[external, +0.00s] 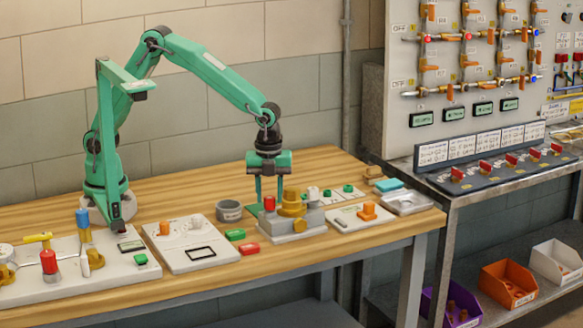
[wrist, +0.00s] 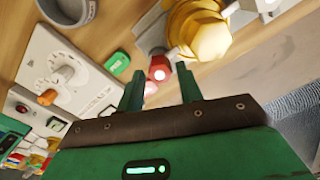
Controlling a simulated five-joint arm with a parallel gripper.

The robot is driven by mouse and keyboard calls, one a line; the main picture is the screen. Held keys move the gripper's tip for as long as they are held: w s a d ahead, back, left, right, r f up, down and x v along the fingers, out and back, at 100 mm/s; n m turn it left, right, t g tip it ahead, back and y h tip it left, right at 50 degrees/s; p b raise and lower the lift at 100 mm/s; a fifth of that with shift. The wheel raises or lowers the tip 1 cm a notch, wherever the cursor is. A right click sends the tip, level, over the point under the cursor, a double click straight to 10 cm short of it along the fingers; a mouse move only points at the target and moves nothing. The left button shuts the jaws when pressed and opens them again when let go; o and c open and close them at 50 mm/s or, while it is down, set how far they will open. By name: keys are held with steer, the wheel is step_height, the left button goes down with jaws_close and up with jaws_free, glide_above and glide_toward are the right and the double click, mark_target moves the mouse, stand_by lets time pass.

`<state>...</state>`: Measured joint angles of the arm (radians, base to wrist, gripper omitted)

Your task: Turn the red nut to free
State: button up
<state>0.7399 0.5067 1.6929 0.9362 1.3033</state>
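The red nut (external: 269,203) sits at the left end of a grey block that carries a brass valve body (external: 292,203). My gripper (external: 268,196) points down above this end of the block, with its two green fingers apart. In the wrist view the red nut (wrist: 159,69) shows beyond and between the fingertips of my gripper (wrist: 160,80). Nothing is held between the fingers. The brass body (wrist: 203,35) lies up and to the right there. Whether a finger touches the nut cannot be told.
A grey cup (external: 229,211) stands left of the block. A panel with an orange knob (external: 367,211) is at right. A white dial panel (external: 190,243) is at left.

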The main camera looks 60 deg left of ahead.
steer(key=shift+f, duration=0.6)
steer(key=c, duration=0.7)
